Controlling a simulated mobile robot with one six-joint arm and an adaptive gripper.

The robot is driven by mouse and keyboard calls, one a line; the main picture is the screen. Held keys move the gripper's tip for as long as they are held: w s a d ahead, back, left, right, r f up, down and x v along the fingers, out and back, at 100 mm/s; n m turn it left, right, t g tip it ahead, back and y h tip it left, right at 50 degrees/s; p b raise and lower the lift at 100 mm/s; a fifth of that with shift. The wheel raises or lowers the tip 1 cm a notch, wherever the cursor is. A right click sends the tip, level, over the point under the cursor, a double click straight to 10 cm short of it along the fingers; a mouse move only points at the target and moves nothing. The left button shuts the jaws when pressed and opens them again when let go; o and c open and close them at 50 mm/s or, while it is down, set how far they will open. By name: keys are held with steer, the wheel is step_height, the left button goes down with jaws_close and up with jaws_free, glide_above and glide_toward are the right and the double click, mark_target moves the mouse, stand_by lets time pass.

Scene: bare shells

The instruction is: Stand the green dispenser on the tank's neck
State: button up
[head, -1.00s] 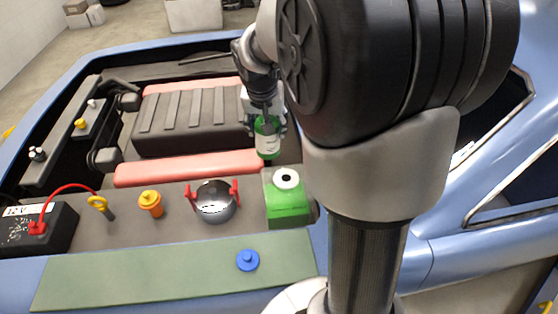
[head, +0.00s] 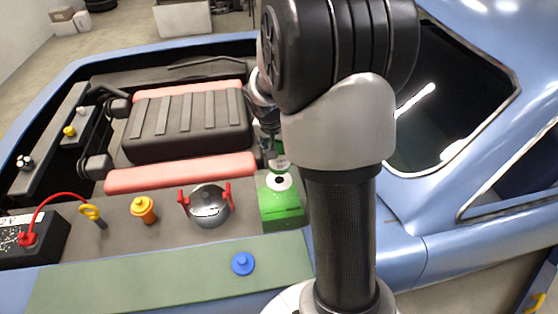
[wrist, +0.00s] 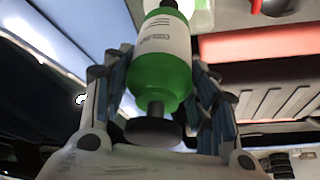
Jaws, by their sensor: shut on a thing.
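The green tank (head: 281,212) stands on the car's engine-bay shelf, with a white round neck (head: 279,181) and a dark hole in its top. The green dispenser (wrist: 165,72) has a white label and a dark disc-shaped end (wrist: 153,132). My gripper (wrist: 160,85) is shut on it, with a finger on each side. In the head view the dispenser (head: 279,163) shows only in part, just behind and above the neck, largely hidden by my gripper (head: 270,145). I cannot tell whether it touches the neck.
A grey pot with red handles (head: 208,206) stands left of the tank. Further left are an orange cap (head: 144,210), a yellow-ringed dipstick (head: 92,213) and a battery (head: 30,240). A blue cap (head: 243,264) lies on the green mat (head: 160,275) in front.

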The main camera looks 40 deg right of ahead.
mark_target(279, 158)
steer(key=shift+f+b, duration=0.65)
steer(key=shift+f, duration=1.95)
steer(key=shift+f, duration=0.1)
steer(key=o, duration=1.4)
steer(key=shift+r, duration=0.35)
steer(key=p+v, duration=0.2)
steer(key=v, duration=0.9)
steer(key=s+a+r+n+t+y, duration=0.1)
steer(key=s+a+r+n, duration=0.4)
steer(key=s+a+r, duration=0.45)
steer(key=s+a+n+t+y, duration=0.1)
steer(key=s+a+n, duration=0.4)
steer(key=s+a, duration=0.5)
steer(key=shift+s+f+n+y, duration=0.2)
steer(key=shift+s+n+y, duration=0.1)
steer(key=shift+s+y, duration=0.6)
